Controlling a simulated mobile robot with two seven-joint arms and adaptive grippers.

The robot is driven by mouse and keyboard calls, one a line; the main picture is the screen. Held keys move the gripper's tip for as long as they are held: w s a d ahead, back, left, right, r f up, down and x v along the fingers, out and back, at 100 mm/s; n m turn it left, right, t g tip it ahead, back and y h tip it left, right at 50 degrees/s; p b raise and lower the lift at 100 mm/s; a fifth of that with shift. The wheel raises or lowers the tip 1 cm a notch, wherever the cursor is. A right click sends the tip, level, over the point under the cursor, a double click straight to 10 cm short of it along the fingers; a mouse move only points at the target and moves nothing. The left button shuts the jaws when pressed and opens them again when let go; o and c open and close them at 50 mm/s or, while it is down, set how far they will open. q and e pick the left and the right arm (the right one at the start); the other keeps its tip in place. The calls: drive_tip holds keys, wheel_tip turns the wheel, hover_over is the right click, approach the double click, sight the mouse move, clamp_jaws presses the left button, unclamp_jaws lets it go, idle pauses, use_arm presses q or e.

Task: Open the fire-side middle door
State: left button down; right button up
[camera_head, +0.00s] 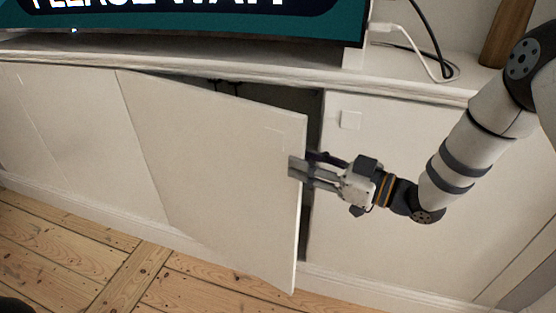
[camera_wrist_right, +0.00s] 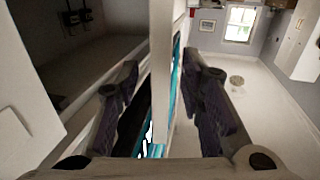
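The white middle door (camera_head: 215,160) stands ajar in the head view, its right edge swung out from the cabinet, with a dark gap behind it. My right gripper (camera_head: 302,165) is at this free edge, one finger in front of the door and the other behind it. The right wrist view shows the door edge (camera_wrist_right: 164,60) between the spread fingers of this gripper (camera_wrist_right: 163,95), with space visible on both sides. Contact with the door cannot be told. My left gripper is not in view.
A screen (camera_head: 200,22) stands on the cabinet top (camera_head: 250,75), with a white plug and cables (camera_head: 385,28) to its right. A closed white door (camera_head: 395,130) lies right of the opening. Bare floorboards (camera_head: 130,270) are clear in front.

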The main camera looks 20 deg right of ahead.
sight(276, 152)
drive_tip(key=x, duration=0.7)
drive_tip(key=shift+w+a+b, duration=0.1)
drive_tip(key=shift+a+b, duration=0.05)
drive_tip(key=shift+b, duration=0.15)
drive_tip(key=shift+c, duration=0.2)
